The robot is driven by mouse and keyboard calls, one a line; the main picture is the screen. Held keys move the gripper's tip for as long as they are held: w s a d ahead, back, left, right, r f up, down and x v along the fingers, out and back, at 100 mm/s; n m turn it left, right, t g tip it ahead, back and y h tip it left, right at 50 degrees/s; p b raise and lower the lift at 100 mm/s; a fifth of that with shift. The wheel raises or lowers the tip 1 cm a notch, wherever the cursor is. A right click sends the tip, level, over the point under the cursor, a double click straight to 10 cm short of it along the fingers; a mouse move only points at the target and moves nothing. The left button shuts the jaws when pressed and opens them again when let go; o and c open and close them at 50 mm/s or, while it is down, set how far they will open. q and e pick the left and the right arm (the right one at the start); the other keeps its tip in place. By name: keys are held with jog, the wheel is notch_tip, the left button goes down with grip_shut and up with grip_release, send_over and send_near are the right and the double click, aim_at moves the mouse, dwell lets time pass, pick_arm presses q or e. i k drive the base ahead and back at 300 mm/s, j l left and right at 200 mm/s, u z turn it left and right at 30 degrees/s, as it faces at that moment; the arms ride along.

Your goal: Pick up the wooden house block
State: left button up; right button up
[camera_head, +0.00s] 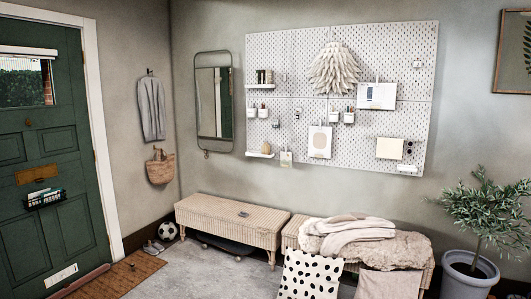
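I cannot make out a wooden house block for certain in the head view. Neither of my grippers is in view.
The right wicker bench (291,240) bears a fluffy throw and folded cloth (345,232). A football (167,231) and shoes (152,247) are by the wall. A potted plant (468,270) stands right. Grey floor (215,275) is clear at front.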

aim_at(266, 148)
jog(key=i+j+u, duration=0.35)
jog(key=i, duration=0.6)
jog(key=i+u, duration=0.3)
jog(key=i, duration=0.65)
jog(key=i+z, duration=0.1)
jog(key=i, duration=0.45)
jog(key=i+j+z, duration=0.15)
jog(key=i, duration=0.4)
jog(key=i+j+z, duration=0.1)
jog(key=i, duration=0.5)
jog(key=i+j+z, duration=0.15)
jog(key=i+j, duration=0.15)
jog(key=i, duration=0.2)
